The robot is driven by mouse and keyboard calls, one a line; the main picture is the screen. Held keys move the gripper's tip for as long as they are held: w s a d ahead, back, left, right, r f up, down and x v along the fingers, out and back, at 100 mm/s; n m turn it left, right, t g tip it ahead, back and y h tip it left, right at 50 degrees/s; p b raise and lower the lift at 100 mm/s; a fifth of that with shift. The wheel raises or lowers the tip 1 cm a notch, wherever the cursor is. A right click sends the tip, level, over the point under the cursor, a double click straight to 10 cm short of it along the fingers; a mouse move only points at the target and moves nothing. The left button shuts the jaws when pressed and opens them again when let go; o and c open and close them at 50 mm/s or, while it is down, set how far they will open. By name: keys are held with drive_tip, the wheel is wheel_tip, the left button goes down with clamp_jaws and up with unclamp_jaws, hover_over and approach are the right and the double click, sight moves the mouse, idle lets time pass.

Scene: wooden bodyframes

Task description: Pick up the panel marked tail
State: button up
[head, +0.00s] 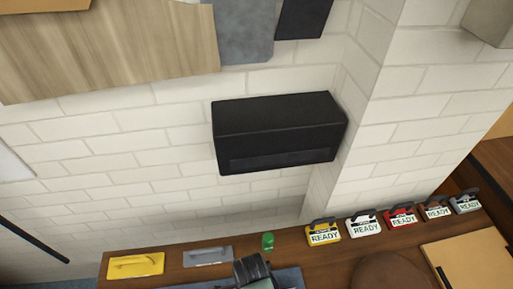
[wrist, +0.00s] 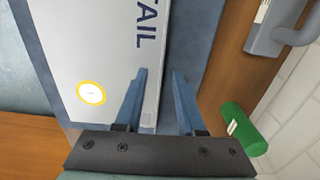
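The panel marked tail (wrist: 95,45) is pale grey-white, with dark letters of which "TAIL" shows, and a yellow-ringed white disc. It lies on a blue surface (wrist: 207,20) in the wrist view and runs out of the picture at the top. My gripper (wrist: 161,75) has two blue fingers set apart. The left finger overlaps the panel near its right edge in the picture; the right finger is over the blue surface beyond that edge. I cannot tell whether either finger touches the panel. In the head view I cannot make out the panel; my dark gripper body shows at the bottom.
A green cylinder (head: 268,241) stands close to my gripper; it also shows in the wrist view (wrist: 240,125). Several READY holders (head: 366,228) line the back right. A black box (head: 278,132) hangs above.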

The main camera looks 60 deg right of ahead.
clamp_jaws()
idle(1.3)
